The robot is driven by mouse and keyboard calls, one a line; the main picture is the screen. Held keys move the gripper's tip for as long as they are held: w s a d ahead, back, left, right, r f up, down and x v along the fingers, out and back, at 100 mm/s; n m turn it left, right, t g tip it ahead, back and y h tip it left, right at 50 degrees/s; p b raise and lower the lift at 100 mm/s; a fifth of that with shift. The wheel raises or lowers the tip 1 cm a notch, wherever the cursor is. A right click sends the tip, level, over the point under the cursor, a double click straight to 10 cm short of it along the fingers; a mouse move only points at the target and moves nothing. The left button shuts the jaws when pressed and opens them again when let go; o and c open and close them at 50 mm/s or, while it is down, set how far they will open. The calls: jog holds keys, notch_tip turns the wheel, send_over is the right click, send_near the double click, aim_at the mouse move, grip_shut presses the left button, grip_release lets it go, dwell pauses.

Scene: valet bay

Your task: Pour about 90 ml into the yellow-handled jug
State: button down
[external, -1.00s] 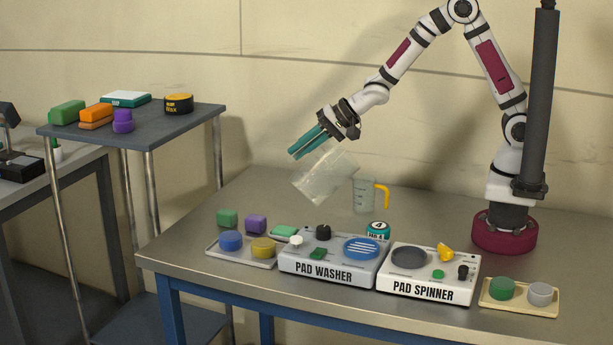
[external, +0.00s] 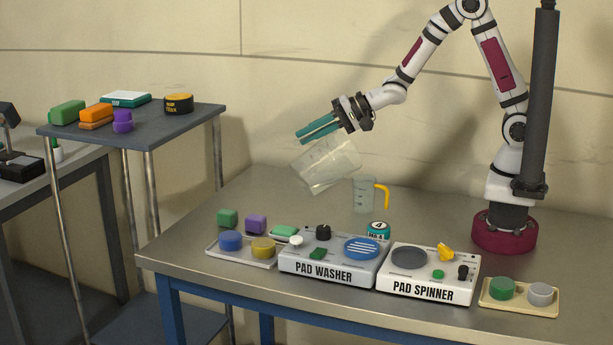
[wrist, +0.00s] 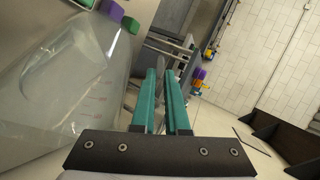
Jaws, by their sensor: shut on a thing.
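The yellow-handled jug (external: 364,195) stands upright on the steel table. It is clear, with markings on its side; I cannot make out any liquid in it. My gripper (external: 316,130) is shut on a larger clear pitcher (external: 325,167), which hangs strongly tilted above the table, up and to the left of the jug. The pitcher also shows in the wrist view (wrist: 65,75), close to the teal fingers (wrist: 164,105), with faint red marks. No stream shows between the pitcher and the jug. The pitcher's liquid level cannot be read.
The pad washer (external: 329,270) and pad spinner (external: 430,285) stand in front of the jug. A tray (external: 232,254) with pads lies at the left front, and a beige tray (external: 519,302) at the right. A numbered teal tin (external: 377,230) stands near the jug.

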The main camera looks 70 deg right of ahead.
jog(key=shift+s+d+r+t+y, duration=0.2)
jog(key=shift+s+d+r+t, duration=0.15)
jog(key=shift+r, duration=0.15)
jog(key=shift+s+d+r+t+y, duration=0.25)
jog(key=shift+d+r+t, duration=0.1)
jog(key=shift+r, duration=0.1)
dwell(0.7)
jog(key=shift+s+d+r+m+t+y+b, duration=0.35)
jog(key=shift+s+d+r+m+t+b, duration=0.2)
jog(key=shift+s+d+r+b, duration=0.35)
dwell(2.0)
jog(key=w+a+f+g, duration=0.1)
jog(key=a, duration=0.1)
jog(key=w+a+f+n+g+h, duration=0.1)
jog(key=w+a+f, duration=0.1)
jog(key=shift+w+a+f+h, duration=0.15)
jog(key=shift+f+h, duration=0.1)
jog(key=shift+h, duration=0.05)
jog(key=shift+w+a+f+n+g+h, duration=0.15)
jog(key=shift+w+a+f+g+h, duration=0.1)
jog(key=shift+f+g, duration=0.3)
jog(key=shift+w+a+f+n+g+h, duration=0.15)
jog(key=shift+a+f+g+h, duration=0.15)
jog(key=shift+f, duration=0.3)
dwell(0.5)
